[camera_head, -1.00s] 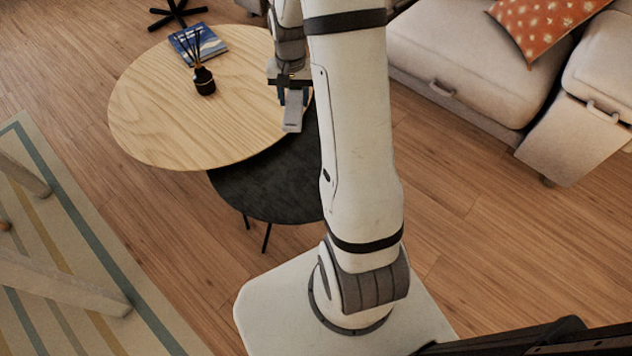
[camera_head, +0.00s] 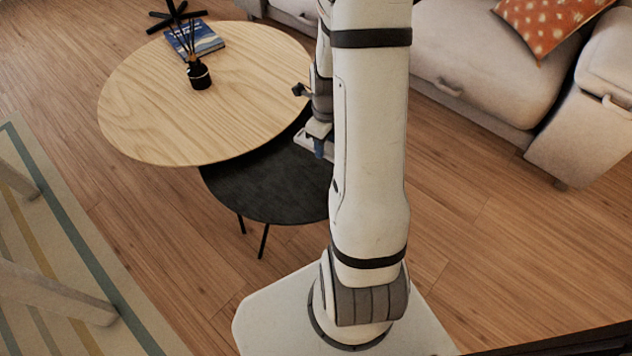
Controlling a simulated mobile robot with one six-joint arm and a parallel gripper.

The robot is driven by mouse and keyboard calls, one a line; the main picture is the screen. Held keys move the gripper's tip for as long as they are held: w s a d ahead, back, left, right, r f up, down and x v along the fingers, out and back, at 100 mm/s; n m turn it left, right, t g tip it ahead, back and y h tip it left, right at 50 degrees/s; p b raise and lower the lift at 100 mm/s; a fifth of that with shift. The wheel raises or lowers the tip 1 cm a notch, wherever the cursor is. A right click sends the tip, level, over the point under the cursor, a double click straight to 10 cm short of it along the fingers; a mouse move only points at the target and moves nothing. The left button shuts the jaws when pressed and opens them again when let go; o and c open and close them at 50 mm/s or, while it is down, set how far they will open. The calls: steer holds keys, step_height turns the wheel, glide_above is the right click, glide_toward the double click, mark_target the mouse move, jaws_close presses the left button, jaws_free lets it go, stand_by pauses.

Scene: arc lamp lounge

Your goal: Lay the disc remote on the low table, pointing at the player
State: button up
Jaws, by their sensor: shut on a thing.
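A round pale wood table (camera_head: 135,110) stands at the left, and a lower black table (camera_head: 262,185) sits partly under its near right edge. My gripper (camera_head: 318,149) is over the far right part of the black table, partly hidden by my own arm. It is shut on a light grey slab, the disc remote (camera_head: 303,139), of which only a part shows at the gripper's left. Which way the remote points, and whether it touches the black top, I cannot tell. I see no player in this view.
A black reed diffuser (camera_head: 199,76) and a blue book (camera_head: 207,40) stand on the wood table. A beige sofa (camera_head: 470,60) with an orange cushion (camera_head: 545,25) is at the right. A striped rug (camera_head: 60,240) lies at the left. The black top's near part is clear.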

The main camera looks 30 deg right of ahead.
mark_target(325, 175)
steer(key=shift+s+f+m, duration=0.15)
steer(key=shift+f+m, duration=0.25)
steer(key=shift+f, duration=0.3)
step_height(325, 175, down, 9)
steer(key=b, duration=0.4)
steer(key=shift+f, duration=0.15)
steer(key=o, duration=1.1)
steer(key=shift+c, duration=0.2)
